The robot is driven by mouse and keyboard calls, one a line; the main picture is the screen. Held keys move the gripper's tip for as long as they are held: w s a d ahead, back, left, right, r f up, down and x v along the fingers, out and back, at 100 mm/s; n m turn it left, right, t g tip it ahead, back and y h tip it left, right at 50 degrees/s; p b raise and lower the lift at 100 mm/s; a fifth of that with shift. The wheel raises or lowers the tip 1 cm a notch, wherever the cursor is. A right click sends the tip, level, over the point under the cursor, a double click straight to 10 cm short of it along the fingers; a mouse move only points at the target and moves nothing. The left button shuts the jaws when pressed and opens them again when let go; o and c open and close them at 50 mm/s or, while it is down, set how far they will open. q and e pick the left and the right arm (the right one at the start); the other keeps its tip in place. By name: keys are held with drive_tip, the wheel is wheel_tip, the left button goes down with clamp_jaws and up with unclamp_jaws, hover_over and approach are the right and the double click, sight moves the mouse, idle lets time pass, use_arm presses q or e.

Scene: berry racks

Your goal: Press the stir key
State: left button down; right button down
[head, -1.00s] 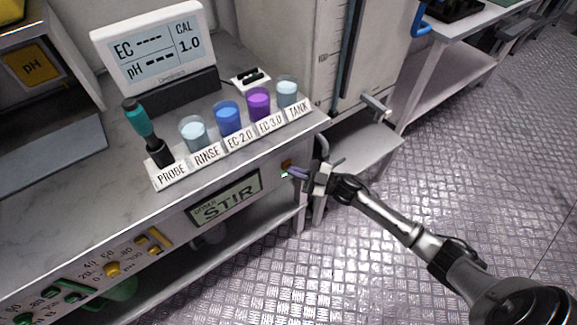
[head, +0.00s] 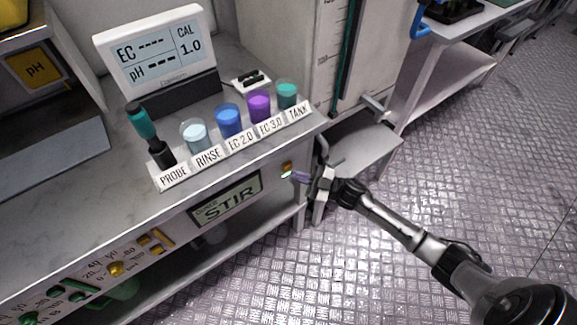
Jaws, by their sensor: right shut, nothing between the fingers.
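The dosing unit's display (head: 227,199) on the bench front reads STIR. A small amber key (head: 287,167) sits to the right of this display, near the bench's right corner. My right gripper (head: 288,175) is shut and empty. Its fingertips point left and show just below the amber key, partly in front of the panel. A small gap seems to show between tips and key, but I cannot tell the exact distance. My left gripper is not in view.
On the bench stand the probe (head: 143,124), several labelled cups, including the teal TANK cup (head: 287,95), and a meter (head: 155,50) reading CAL 1.0. A pale side shelf (head: 365,150) lies behind my right gripper. The floor at right is clear.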

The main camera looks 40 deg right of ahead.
drive_tip(key=shift+s+p, duration=1.5)
drive_tip(key=shift+s, duration=1)
